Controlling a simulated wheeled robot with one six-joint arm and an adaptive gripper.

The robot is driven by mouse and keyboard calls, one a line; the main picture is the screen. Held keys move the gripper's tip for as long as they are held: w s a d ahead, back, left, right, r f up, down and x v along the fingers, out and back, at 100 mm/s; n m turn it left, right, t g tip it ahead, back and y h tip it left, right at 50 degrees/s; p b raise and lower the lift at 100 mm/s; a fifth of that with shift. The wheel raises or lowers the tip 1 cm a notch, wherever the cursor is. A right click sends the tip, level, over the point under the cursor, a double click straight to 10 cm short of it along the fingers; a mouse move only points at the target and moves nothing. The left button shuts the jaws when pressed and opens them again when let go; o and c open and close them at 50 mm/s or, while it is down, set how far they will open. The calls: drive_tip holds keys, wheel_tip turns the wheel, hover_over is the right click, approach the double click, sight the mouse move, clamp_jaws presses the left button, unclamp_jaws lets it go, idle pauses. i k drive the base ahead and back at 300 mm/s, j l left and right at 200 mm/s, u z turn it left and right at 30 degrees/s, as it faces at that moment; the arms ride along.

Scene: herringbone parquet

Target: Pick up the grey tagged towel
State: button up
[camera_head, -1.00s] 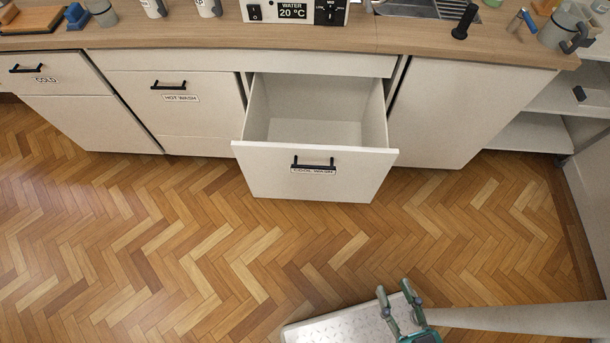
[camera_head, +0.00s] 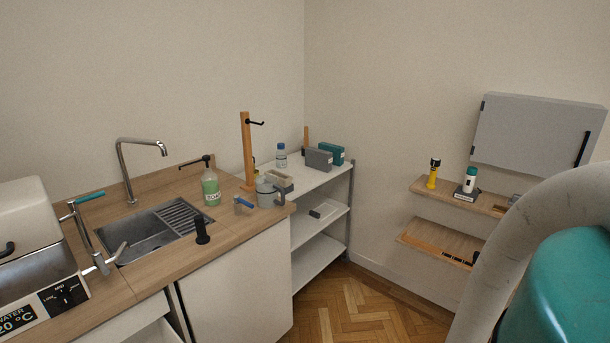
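I cannot single out the grey tagged towel with certainty. A small pale grey folded-looking thing with a dark end (camera_head: 323,211) lies on the middle shelf of the white rack (camera_head: 333,227). A darker grey block-like thing (camera_head: 319,160) stands on the rack's top shelf, beside a teal one (camera_head: 335,153). My gripper is out of view; only part of my arm shows at the right edge.
The wooden counter (camera_head: 150,285) holds a sink (camera_head: 150,240), a green soap bottle (camera_head: 210,187), a grey jug (camera_head: 266,191) and a wooden post (camera_head: 248,150). Wall shelves (camera_head: 440,240) and a grey cabinet (camera_head: 530,135) hang at right. Some parquet (camera_head: 350,310) is clear.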

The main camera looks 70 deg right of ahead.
sight(315, 158)
drive_tip(key=z, duration=1.8)
drive_tip(key=i+l, duration=0.1)
drive_tip(key=i, duration=1.5)
